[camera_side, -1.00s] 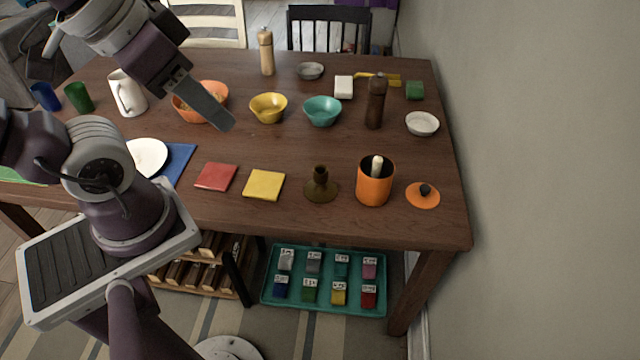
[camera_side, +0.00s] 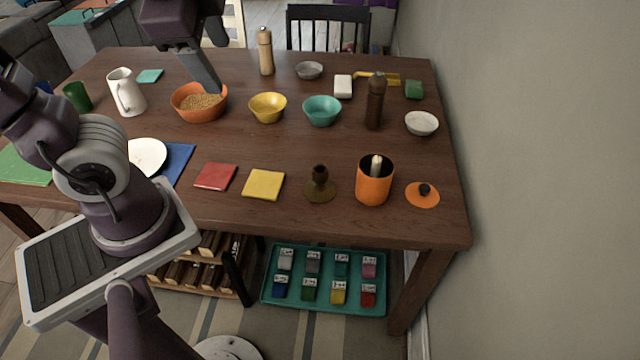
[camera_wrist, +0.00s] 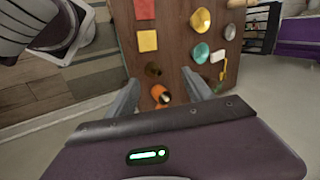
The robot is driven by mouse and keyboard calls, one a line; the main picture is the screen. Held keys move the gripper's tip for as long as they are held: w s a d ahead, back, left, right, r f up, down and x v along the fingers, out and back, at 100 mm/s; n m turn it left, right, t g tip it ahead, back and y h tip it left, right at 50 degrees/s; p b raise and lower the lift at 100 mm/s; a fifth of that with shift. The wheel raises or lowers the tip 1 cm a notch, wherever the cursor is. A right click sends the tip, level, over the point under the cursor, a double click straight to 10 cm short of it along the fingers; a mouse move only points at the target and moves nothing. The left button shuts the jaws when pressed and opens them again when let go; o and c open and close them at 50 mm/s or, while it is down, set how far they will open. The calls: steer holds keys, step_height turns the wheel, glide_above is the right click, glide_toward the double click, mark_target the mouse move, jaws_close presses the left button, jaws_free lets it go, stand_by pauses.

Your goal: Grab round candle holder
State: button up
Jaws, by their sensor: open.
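The round candle holder (camera_side: 320,186) is dark bronze, with a flat round base and a short cup. It stands upright near the table's front edge, between the yellow square and the orange canister. In the wrist view the candle holder (camera_wrist: 153,69) shows small, beyond and between my open fingers. My gripper (camera_side: 216,88) is above the back left of the table, by the orange bowl, well away from the candle holder. In the wrist view my gripper (camera_wrist: 160,90) has both fingers spread with nothing held between them.
The orange canister (camera_side: 374,186), with a pale stick inside, stands just right of the holder. Its orange lid (camera_side: 422,195) lies further right. A dark brown mill (camera_side: 375,104), a teal bowl (camera_side: 322,112) and a yellow bowl (camera_side: 267,109) stand behind. The grey wall (camera_side: 540,180) bounds the right.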

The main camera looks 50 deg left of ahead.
steer(key=w+a+m+t+y, duration=0.1)
steer(key=w+a+m+y, duration=0.1)
steer(key=w+m+y, duration=0.55)
steer(key=m+t, duration=0.4)
steer(key=m, duration=0.7)
glide_above(320, 172)
steer(key=s+d, duration=0.3)
steer(key=d, duration=0.2)
steer(key=shift+n+h, duration=0.25)
steer(key=shift+h, duration=0.3)
steer(key=f, duration=2.4)
steer(key=a+f, duration=0.1)
steer(key=f, duration=1.1)
steer(key=shift+s+f, duration=0.15)
steer(key=shift+s, duration=0.05)
steer(key=x, duration=0.6)
steer(key=shift+a, duration=0.1)
steer(key=shift+w+a+f, duration=0.2)
steer(key=shift+w+a, duration=0.1)
steer(key=shift+w, duration=0.05)
jaws_close()
